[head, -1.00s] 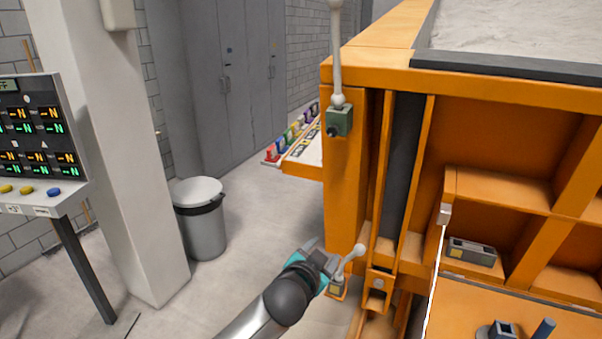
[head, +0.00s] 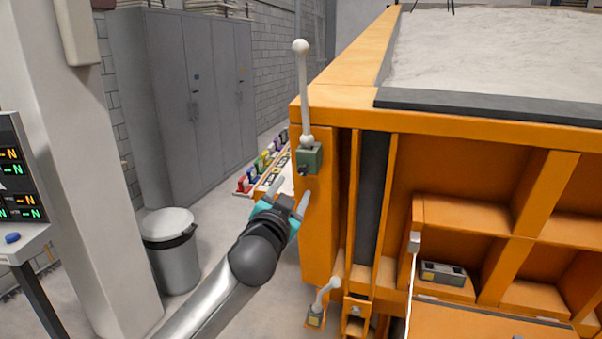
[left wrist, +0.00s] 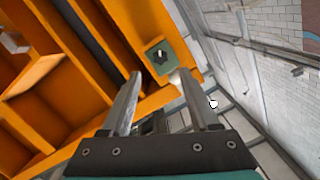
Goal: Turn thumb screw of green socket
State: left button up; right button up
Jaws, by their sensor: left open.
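The green socket (head: 309,158) is fixed on the front corner post of the orange sandbed frame. A dark thumb screw (head: 304,170) shows on its face, and a white ball-ended rod (head: 305,95) stands upright from its top. My left gripper (head: 291,194) is open and empty, below and left of the socket in the head view. In the left wrist view, the green socket (left wrist: 160,57) with its thumb screw (left wrist: 159,54) lies beyond the open fingertips, apart from them. My right gripper is in neither view now.
The orange sandbed frame (head: 450,122) fills the right side. A grey bin (head: 172,255), white column (head: 95,150) and display stand (head: 20,190) are at left.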

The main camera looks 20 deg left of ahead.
aim_at(302, 172)
pick_arm(q)
jog(key=shift+w+a+p, duration=0.15)
jog(key=shift+w+p, duration=0.05)
jog(key=shift+w, duration=2.05)
jog(key=shift+w+a+p, duration=0.15)
jog(key=shift+w, duration=2.1)
jog(key=shift+c, duration=0.3)
grip_shut()
